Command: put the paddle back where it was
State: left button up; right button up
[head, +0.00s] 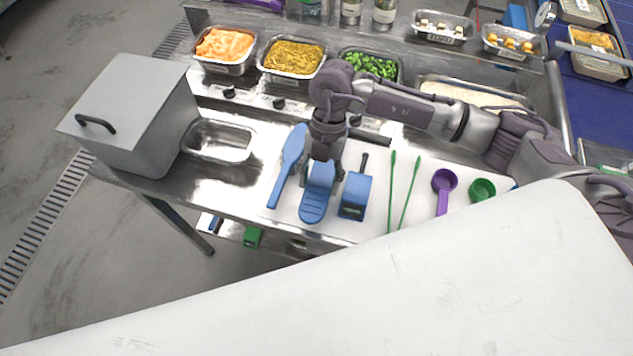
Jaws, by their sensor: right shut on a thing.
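A blue paddle (315,194) with a rounded, ribbed lower end is at the front of the white mat, directly under my right gripper. My right gripper (324,172) points down and is shut on its upper part; the gripper hides that part. I cannot tell whether the paddle touches the mat. A flat blue spatula (291,156) lies just to its left, broad end away. A blue box-shaped scoop (354,196) with a dark handle lies just to its right. My left gripper is not in view.
Green sticks (409,192), a purple measuring spoon (444,184) and a green one (482,188) lie to the right. An empty metal tray (218,140) and a lidded grey box (140,115) stand left. Food pans, including green vegetables (370,65), line the back.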

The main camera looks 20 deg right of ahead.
aim_at(318, 178)
jog(key=shift+w+a+f, duration=0.2)
jog(key=shift+w, duration=0.05)
jog(key=shift+f, duration=0.3)
notch_tip(318, 178, down, 2)
jog(key=shift+f+p, duration=0.25)
jog(key=shift+p, duration=0.4)
jog(key=shift+f, duration=0.4)
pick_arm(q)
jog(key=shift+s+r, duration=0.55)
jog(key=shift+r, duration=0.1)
pick_arm(e)
jog(key=shift+f, duration=0.15)
jog(key=shift+f, duration=0.1)
jog(key=o, duration=1.2)
jog(key=shift+c, duration=0.2)
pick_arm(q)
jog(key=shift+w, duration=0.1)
